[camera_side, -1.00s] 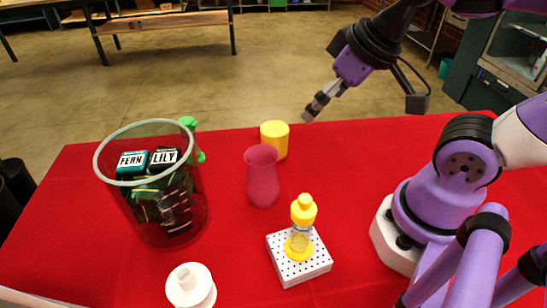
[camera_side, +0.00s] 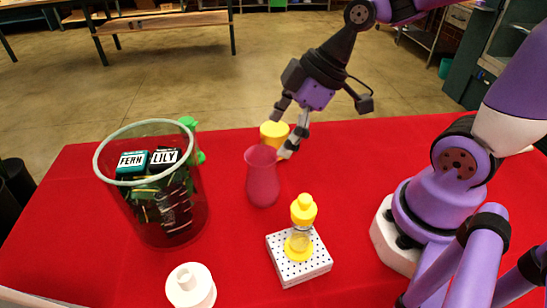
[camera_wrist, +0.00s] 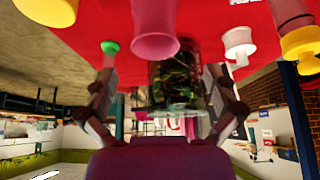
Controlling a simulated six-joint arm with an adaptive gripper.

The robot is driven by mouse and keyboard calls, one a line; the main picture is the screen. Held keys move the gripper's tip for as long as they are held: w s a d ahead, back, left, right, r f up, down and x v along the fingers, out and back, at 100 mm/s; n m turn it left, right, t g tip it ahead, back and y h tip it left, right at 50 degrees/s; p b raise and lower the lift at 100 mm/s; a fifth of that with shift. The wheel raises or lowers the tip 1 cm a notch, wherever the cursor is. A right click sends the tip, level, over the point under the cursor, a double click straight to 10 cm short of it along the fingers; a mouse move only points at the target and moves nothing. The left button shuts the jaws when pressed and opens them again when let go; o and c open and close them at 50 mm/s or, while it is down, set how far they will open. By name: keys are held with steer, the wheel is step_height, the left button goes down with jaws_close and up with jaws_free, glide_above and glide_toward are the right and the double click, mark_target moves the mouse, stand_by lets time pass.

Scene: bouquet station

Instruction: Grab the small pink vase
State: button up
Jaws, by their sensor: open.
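The small pink vase (camera_side: 262,182) stands upright on the red cloth, near the middle of the side view. In the wrist view the vase (camera_wrist: 155,30) hangs at top centre, between the fingers' lines and beyond them. My gripper (camera_side: 281,131) is open and empty, with its fingers spread, just behind and right of the vase's rim in the side view. In the wrist view my gripper (camera_wrist: 160,70) shows one finger on each side. I see no finger closed on the vase.
A yellow cup (camera_side: 270,129) stands behind the vase, partly covered by my gripper. A large clear container (camera_side: 125,205) with dark labelled items is at left, a green bottle (camera_side: 188,122) behind it.

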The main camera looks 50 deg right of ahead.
mark_target(262, 176)
steer(key=x, duration=0.8)
steer(key=shift+w+d+f, duration=0.1)
steer(key=shift+w+f, duration=0.15)
steer(key=shift+w, duration=0.05)
steer(key=c, duration=1.5)
